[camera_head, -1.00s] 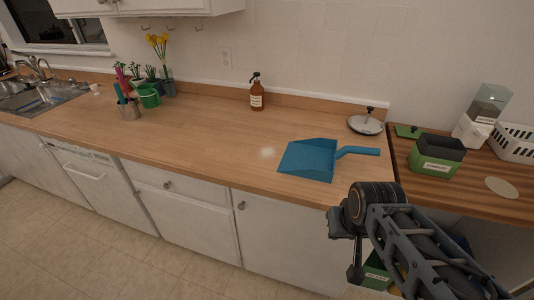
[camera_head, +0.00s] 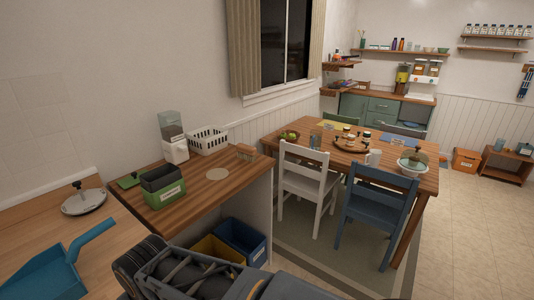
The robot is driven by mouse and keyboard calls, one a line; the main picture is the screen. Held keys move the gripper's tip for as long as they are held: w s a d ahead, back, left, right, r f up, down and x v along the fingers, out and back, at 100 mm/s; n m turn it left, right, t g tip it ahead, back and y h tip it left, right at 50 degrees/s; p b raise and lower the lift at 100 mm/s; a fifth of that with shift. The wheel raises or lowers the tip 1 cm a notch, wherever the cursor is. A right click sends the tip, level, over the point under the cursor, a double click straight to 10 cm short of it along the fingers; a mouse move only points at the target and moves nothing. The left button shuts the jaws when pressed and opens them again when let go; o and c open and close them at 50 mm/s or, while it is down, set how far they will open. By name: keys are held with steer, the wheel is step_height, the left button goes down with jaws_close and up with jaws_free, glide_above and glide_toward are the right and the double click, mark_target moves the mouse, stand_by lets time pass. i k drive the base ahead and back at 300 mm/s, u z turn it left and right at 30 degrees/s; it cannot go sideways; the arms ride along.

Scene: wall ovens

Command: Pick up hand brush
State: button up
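No hand brush can be made out in the head view. A blue dustpan (camera_head: 52,270) lies on the light wood counter at the lower left, its handle pointing up and right. My arm crosses the bottom of the picture. My gripper cannot be made out in this frame, so its fingers and anything in them are hidden.
A dark wood counter (camera_head: 207,190) holds a green labelled bin (camera_head: 163,188) and a white basket (camera_head: 208,140). A yellow bin (camera_head: 217,249) and a blue bin (camera_head: 241,240) stand below. A dining table (camera_head: 340,152), white chair (camera_head: 306,184) and blue chair (camera_head: 377,210) fill the middle. Open floor lies right.

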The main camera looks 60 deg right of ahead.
mark_target(248, 152)
steer(key=z, duration=1.65)
steer(key=k, duration=0.4)
steer(key=z, duration=0.9)
steer(key=i, duration=1.9)
steer(key=u, duration=1.15)
steer(key=i, duration=0.65)
steer(key=u, duration=0.6)
